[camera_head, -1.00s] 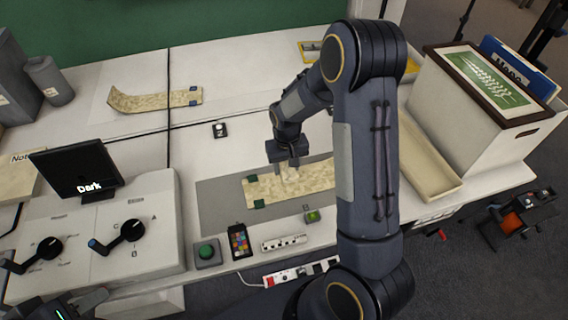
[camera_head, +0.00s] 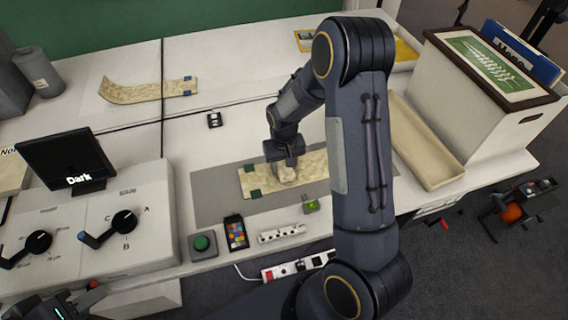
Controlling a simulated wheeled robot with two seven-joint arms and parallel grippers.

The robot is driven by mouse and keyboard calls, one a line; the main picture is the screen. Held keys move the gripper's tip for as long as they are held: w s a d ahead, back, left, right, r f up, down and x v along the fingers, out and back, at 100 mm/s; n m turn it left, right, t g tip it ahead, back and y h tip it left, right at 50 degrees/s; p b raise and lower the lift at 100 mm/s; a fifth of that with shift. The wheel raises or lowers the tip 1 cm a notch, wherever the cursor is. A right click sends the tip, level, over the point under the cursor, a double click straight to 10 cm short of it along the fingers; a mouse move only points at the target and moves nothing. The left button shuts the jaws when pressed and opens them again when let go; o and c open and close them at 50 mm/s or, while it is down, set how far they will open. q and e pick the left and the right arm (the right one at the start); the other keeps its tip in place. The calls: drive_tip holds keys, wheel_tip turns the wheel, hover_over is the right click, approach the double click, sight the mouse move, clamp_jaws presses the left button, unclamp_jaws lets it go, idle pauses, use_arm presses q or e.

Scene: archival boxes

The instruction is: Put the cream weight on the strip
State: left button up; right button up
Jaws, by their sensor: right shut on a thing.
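A speckled cream strip (camera_head: 313,166) lies on the grey mat (camera_head: 215,195), with dark green pieces at its left end. The cream weight (camera_head: 287,176) is a small pale lump at the strip, under my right gripper (camera_head: 286,166). My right gripper points down and is shut on the weight; whether the weight touches the strip is hard to tell. My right arm hides the strip's right end. Part of my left gripper (camera_head: 62,306) shows at the bottom left corner; its fingers cannot be made out.
A second strip (camera_head: 140,92) with blue pieces lies at the back left. A monitor (camera_head: 66,158) and knob panel stand at left. A green button (camera_head: 202,243), colour card (camera_head: 236,232) and a green-lit device (camera_head: 311,206) line the front. A tray (camera_head: 425,140) and box are at right.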

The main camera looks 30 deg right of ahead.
sight(284, 165)
drive_tip(key=shift+f+b, duration=0.5)
drive_tip(key=shift+f, duration=0.05)
drive_tip(key=o, duration=1.4)
drive_tip(key=shift+o, duration=0.2)
drive_tip(key=shift+r, duration=3.95)
drive_tip(key=s+a+r+t+y, duration=0.2)
drive_tip(key=s+r+t+y, duration=0.1)
drive_tip(key=s+r, duration=0.7)
drive_tip(key=s+a+r+n+t, duration=0.1)
drive_tip(key=s+a+r, duration=0.3)
drive_tip(key=s, duration=0.8)
drive_tip(key=shift+a+r+t+y, duration=0.4)
drive_tip(key=shift+a+t, duration=0.25)
drive_tip(key=shift+t, duration=0.15)
